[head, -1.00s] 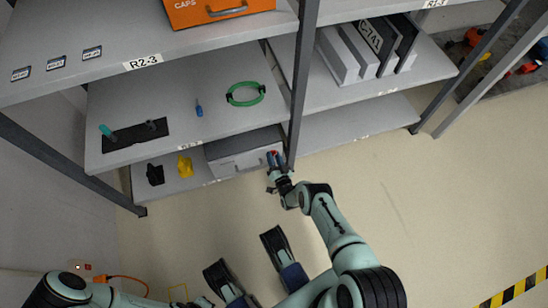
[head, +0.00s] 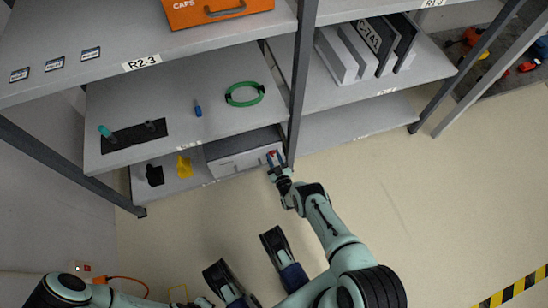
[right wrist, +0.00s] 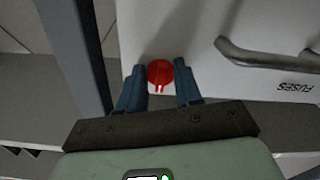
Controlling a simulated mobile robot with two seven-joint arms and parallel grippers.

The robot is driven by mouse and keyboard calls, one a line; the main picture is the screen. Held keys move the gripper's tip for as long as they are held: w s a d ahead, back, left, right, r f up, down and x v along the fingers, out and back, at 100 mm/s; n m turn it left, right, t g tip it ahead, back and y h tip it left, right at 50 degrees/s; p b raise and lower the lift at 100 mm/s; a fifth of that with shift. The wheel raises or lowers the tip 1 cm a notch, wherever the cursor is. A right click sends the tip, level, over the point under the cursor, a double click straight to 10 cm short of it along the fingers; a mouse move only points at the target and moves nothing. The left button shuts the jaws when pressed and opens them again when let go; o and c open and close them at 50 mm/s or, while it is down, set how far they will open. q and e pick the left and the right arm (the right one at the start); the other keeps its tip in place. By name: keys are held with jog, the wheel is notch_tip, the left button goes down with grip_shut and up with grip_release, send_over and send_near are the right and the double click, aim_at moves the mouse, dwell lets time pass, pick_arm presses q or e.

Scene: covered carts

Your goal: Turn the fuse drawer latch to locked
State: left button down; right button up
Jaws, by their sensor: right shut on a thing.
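The fuse drawer (head: 238,151) is a grey-white box on the bottom shelf. Its front shows in the right wrist view (right wrist: 250,22), with a dark bar handle (right wrist: 262,57) and the word FUSES. The latch (right wrist: 160,73) is a round red knob near the edge of that front. It also shows small in the head view (head: 272,153). My right gripper (right wrist: 160,80) is at the drawer front, its two blue fingers on either side of the red latch, shut on it. The latch's marks are too small to read. My left gripper does not show; only part of that arm is at bottom left.
A dark shelf post (head: 296,100) stands close beside the right gripper. A yellow item (head: 184,167) and a black item (head: 154,175) stand left of the drawer. The shelf above holds a green ring (head: 244,94) and a blue item (head: 198,109).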

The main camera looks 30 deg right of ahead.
jog(key=shift+n, duration=0.4)
jog(key=o, duration=1)
jog(key=shift+o, duration=0.2)
jog(key=shift+s, duration=0.1)
pick_arm(q)
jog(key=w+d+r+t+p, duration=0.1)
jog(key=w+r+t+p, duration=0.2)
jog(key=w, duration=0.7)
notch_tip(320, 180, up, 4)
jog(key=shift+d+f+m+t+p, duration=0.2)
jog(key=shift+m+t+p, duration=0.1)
jog(key=shift+p, duration=0.75)
pick_arm(e)
jog(key=v, duration=1.3)
jog(key=shift+s, duration=0.1)
